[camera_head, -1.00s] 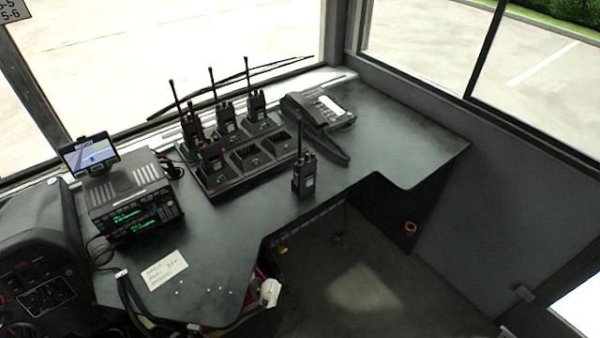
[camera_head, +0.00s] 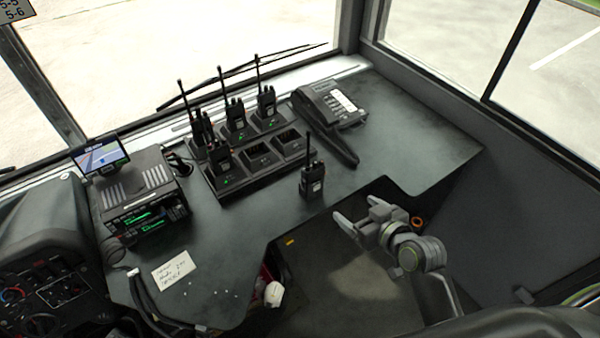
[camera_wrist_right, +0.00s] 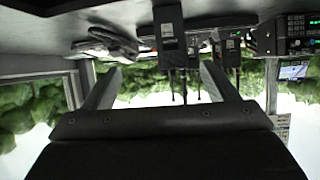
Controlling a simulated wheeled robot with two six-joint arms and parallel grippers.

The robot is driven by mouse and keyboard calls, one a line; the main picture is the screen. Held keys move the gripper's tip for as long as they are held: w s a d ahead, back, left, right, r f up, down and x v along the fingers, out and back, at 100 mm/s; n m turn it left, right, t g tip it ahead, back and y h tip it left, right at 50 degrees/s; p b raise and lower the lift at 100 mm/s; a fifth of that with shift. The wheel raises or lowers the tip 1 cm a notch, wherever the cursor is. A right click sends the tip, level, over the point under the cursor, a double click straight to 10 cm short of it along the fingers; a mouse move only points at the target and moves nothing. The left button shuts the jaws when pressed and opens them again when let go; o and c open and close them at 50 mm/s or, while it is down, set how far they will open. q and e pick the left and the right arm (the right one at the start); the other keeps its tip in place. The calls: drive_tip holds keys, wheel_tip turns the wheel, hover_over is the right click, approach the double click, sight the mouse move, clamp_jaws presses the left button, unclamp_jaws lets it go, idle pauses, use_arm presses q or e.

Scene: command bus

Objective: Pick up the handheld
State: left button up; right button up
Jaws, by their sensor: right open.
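A black handheld radio (camera_head: 312,181) with a tall antenna stands upright on the dark dash top, near its front edge. More handhelds (camera_head: 238,118) stand in a multi-bay charger (camera_head: 232,186) behind it. My right gripper (camera_head: 354,207) is in front of the dash edge, right of and nearer than the lone handheld. It is open and empty, apart from the handheld. In the right wrist view, which is upside down, a handheld (camera_wrist_right: 170,35) shows between my two spread fingers (camera_wrist_right: 162,72). My left gripper is not in view.
A desk phone (camera_head: 328,105) sits right of the charger. A radio unit (camera_head: 140,205) with a small screen (camera_head: 101,156) stands at left, a note card (camera_head: 173,270) nearer. The dash edge (camera_head: 385,183) lies beside my gripper. The dash right of the phone is clear.

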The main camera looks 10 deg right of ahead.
wheel_tip(320, 180, up, 4)
drive_tip(key=a+y, duration=0.1)
drive_tip(key=a, duration=0.1)
drive_tip(key=p, duration=0.3)
approach(317, 171)
drive_tip(key=shift+n, duration=0.4)
drive_tip(key=x, duration=0.6)
drive_tip(key=shift+s+a+f, duration=0.2)
drive_tip(key=shift+w+a+t+p, duration=0.15)
drive_tip(key=shift+w+t+p, duration=0.15)
drive_tip(key=shift+w, duration=0.4)
drive_tip(key=shift+p+x, duration=0.4)
drive_tip(key=shift+x, duration=1.6)
